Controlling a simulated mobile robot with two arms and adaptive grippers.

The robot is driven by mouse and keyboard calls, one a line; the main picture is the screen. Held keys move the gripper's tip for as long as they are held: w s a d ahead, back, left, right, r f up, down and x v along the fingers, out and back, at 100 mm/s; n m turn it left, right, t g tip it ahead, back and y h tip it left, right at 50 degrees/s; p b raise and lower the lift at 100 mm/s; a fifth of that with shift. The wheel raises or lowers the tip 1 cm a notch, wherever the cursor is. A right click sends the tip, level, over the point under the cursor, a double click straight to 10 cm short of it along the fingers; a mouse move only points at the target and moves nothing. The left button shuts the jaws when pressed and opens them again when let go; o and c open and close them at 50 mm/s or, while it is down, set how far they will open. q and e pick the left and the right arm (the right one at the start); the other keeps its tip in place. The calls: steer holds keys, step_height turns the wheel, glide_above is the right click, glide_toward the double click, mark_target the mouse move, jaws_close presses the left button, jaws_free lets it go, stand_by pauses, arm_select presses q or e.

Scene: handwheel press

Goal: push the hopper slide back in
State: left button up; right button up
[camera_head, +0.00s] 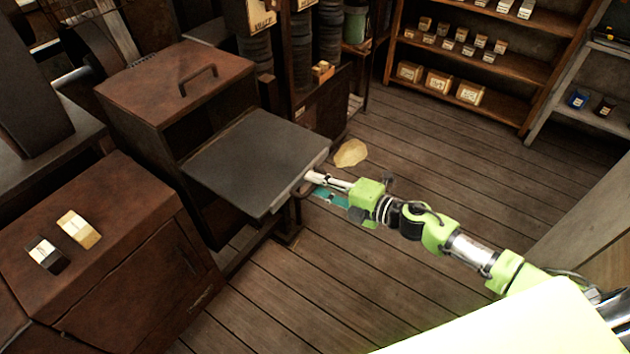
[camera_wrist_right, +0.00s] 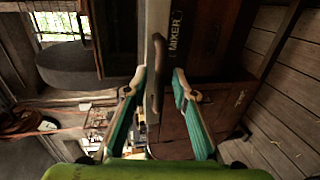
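The hopper slide (camera_head: 255,158) is a flat dark grey plate. In the head view it sticks well out of the front of a rusty brown hopper box (camera_head: 172,80) with a handle on its lid. My right gripper (camera_head: 306,186) is at the slide's outer front edge. In the right wrist view its two teal-padded fingers (camera_wrist_right: 160,78) are spread on either side of a narrow dark handle (camera_wrist_right: 157,62), with gaps visible. Contact with the handle cannot be told. My left gripper is not in view.
A brown cabinet (camera_head: 120,255) with two labelled blocks stands at the left. Shelves (camera_head: 480,65) with small boxes stand at the back right. A pale yellowish patch (camera_head: 350,153) lies on the plank floor beyond my right gripper. The floor in front is clear.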

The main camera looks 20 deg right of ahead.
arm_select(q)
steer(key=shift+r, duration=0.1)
arm_select(e)
steer(key=shift+w+a+f, duration=0.1)
steer(key=shift+w+a, duration=0.2)
steer(key=shift+w, duration=0.05)
steer(key=shift+c, duration=0.3)
jaws_close()
